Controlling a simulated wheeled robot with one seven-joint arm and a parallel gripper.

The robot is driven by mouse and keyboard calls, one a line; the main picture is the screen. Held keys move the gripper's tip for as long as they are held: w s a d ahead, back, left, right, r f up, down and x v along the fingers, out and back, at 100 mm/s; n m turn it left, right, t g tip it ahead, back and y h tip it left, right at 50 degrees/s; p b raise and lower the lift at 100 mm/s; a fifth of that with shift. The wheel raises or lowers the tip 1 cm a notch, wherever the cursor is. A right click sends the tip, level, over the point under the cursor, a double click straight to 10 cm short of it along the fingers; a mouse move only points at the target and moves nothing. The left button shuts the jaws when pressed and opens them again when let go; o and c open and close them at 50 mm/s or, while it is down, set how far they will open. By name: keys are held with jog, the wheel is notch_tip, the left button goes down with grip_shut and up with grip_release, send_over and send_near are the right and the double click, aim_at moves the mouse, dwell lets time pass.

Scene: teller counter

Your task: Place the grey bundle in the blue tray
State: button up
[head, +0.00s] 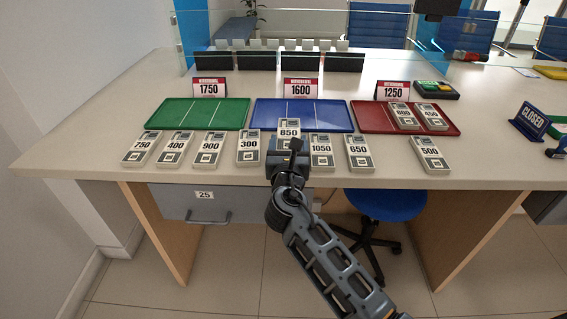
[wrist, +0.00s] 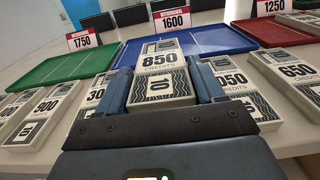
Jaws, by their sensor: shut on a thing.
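My gripper (head: 287,155) is shut on a grey bundle marked 850 (head: 289,130); in the wrist view my gripper (wrist: 163,98) has a finger on each side of this bundle (wrist: 160,68). The bundle's far end overlaps the front edge of the blue tray (head: 335,117) in the picture. I cannot tell whether it touches the tray. The blue tray also shows behind the bundle in the wrist view (wrist: 212,42).
Other bundles marked 750 (head: 142,147), 300 (head: 248,149), 1050 (head: 321,151) and 500 (head: 429,154) lie along the counter front, with several more. The green tray (head: 185,114) is empty. The red tray (head: 368,118) holds two bundles. A glass screen (head: 400,40) stands behind.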

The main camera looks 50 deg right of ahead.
jog(key=shift+w+a+f, duration=0.4)
jog(key=shift+a, duration=0.05)
jog(key=shift+f+b, duration=0.35)
jog(key=shift+f, duration=1.4)
jog(key=shift+f, duration=0.15)
jog(key=o, duration=1.1)
jog(key=shift+c, duration=0.2)
jog(key=shift+f+b, duration=0.15)
jog(key=shift+b, duration=0.2)
jog(key=v, duration=1.2)
